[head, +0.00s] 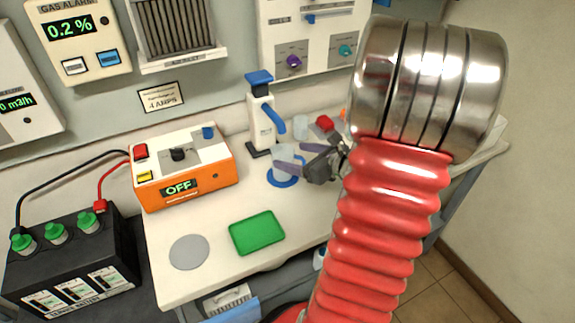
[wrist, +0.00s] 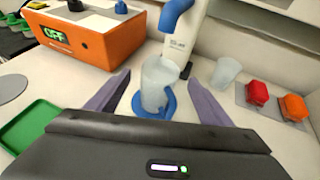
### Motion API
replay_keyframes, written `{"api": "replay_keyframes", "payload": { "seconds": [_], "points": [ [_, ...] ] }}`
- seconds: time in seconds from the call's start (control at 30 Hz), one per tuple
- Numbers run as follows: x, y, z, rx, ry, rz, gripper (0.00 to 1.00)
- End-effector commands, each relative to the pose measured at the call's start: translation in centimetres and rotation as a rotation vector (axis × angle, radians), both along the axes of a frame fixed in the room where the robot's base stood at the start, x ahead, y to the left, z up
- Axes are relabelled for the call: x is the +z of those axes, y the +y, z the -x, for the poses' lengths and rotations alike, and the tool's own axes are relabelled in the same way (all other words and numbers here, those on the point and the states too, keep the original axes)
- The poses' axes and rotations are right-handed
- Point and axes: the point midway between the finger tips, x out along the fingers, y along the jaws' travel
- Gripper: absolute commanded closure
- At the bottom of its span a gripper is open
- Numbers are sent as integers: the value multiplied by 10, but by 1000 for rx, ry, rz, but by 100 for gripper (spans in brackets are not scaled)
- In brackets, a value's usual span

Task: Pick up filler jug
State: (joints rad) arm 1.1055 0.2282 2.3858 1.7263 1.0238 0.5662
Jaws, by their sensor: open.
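A translucent, pale jug (wrist: 156,82) stands upright in the wrist view, with blue around its base and right side. My gripper (wrist: 158,77) is open, its two purple fingers on either side of the jug. I see a gap on each side, so the fingers do not appear to touch it. In the head view the jug (head: 284,154) stands at a blue ring (head: 284,181) on the bench, partly hidden by my gripper (head: 279,158).
A white dispenser (head: 262,117) with a blue spout stands close behind the jug. A second clear cup (wrist: 226,72) and red and orange buttons are to the right. An orange OFF box (head: 184,172) is left. A green tray (head: 257,232) lies in front.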

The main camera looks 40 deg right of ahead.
Motion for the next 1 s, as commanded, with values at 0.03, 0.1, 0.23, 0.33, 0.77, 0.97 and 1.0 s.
{"api": "replay_keyframes", "payload": {
  "seconds": [0.03, 0.1, 0.23, 0.33, 0.77, 0.97, 1.0],
  "points": [
    [0, 0, 0, 0, 0, 0, 26],
    [0, 0, -1, 0, 0, 0, 26],
    [-4, 1, -8, 2, 0, -1, 26],
    [-9, 2, -18, 2, 1, -2, 26],
    [-22, 3, -47, 0, 0, 0, 26],
    [-22, 3, -47, -1, 0, -1, 26],
    [-22, 3, -47, -1, 0, -1, 26]
  ]
}}
